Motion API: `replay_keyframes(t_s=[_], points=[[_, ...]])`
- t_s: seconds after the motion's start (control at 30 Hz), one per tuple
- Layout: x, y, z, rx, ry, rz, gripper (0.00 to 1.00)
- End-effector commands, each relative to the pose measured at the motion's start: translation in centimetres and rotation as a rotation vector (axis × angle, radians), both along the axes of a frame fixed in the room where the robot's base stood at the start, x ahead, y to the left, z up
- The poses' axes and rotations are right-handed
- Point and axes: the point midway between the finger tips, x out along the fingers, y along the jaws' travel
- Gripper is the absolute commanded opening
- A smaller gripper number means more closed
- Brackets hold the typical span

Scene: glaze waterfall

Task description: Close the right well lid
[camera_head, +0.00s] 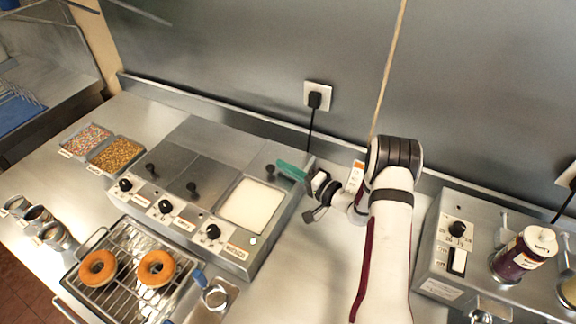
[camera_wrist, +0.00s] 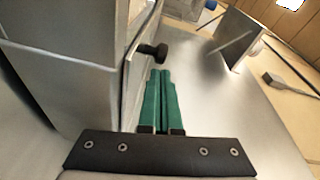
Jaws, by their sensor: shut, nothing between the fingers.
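The right well (camera_head: 250,204) is open and shows white glaze. Its lid (camera_head: 258,156) appears raised at the back of the well, with a black knob (camera_head: 270,169) on it. My gripper (camera_head: 280,164) has green fingers, pressed together and empty, and comes in from the right close to that knob. In the wrist view the fingertips (camera_wrist: 160,72) are just short of the black knob (camera_wrist: 152,50), which sticks out from a grey panel, likely the lid (camera_wrist: 137,62). I cannot tell whether they touch.
The left and middle wells are covered by lids with black knobs (camera_head: 192,187). A wire rack (camera_head: 120,262) with two donuts is in front. Sprinkle trays (camera_head: 88,139) are at the left. A warmer (camera_head: 455,240) with a bottle (camera_head: 522,254) is at the right. A power cord (camera_head: 310,125) hangs behind.

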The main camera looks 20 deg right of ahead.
Motion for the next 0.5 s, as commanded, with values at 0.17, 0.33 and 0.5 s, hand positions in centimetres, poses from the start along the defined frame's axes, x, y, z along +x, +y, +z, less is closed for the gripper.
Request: replay_keyframes(t_s=[0.17, 0.33, 0.5], points=[[-0.5, 0.5, 0.0, 0.001, 0.001, 0.001, 0.00], [-2.6, 2.6, 0.0, 0.003, 0.003, 0.002, 0.00], [-5.6, 5.6, 0.0, 0.003, 0.005, 0.001, 0.00]])
